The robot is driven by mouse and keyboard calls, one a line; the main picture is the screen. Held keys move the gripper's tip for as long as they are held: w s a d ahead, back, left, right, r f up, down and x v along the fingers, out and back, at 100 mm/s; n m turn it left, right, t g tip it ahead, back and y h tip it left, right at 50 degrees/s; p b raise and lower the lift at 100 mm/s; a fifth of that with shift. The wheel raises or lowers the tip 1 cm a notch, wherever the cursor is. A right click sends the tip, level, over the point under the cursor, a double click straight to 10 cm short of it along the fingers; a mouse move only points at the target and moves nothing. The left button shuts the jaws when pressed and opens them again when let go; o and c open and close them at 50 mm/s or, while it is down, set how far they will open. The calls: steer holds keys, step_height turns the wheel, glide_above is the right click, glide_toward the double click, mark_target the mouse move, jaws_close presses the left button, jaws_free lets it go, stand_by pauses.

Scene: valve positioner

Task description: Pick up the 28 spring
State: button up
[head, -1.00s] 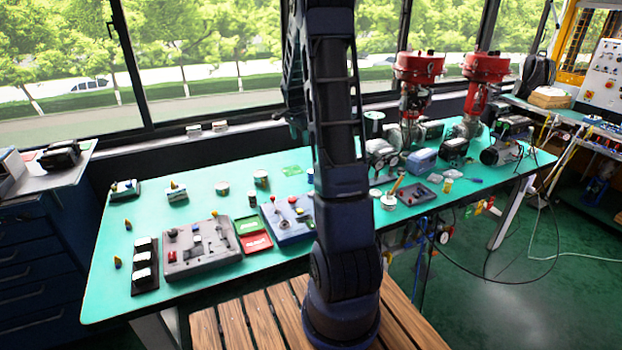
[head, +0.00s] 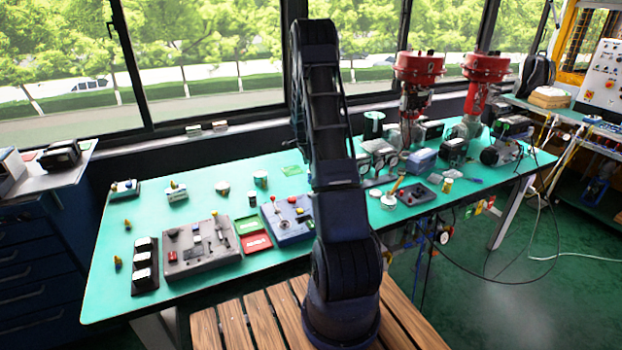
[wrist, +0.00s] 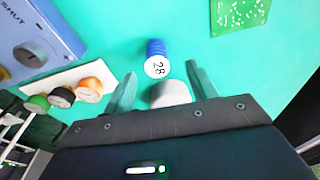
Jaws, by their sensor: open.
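The 28 spring (wrist: 157,64) shows in the wrist view as a blue coil with a white round end marked "28", above the green tabletop. My gripper (wrist: 161,80) is open, with one finger on each side below the spring. The spring lies just beyond the fingertips, roughly in line with the gap, and nothing is gripped. A pale grey rounded piece (wrist: 170,94) sits between the fingers; I cannot tell what it is. In the head view my arm hides the gripper, and I cannot make out the spring.
In the wrist view, a blue box (wrist: 32,38) marked "SHUT" and a white plate with green, black and orange (wrist: 90,89) round pieces lie left. A green circuit board (wrist: 238,14) lies upper right.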

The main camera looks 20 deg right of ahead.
steer(key=shift+s+d+f, duration=0.1)
steer(key=shift+d+f, duration=0.15)
steer(key=shift+f, duration=0.9)
steer(key=shift+s+d+f, duration=0.1)
steer(key=shift+d+f, duration=0.1)
steer(key=shift+f, duration=1)
steer(key=shift+s+d+f, duration=0.1)
steer(key=shift+d+f, duration=0.15)
steer(key=shift+f, duration=0.9)
steer(key=c, duration=1.1)
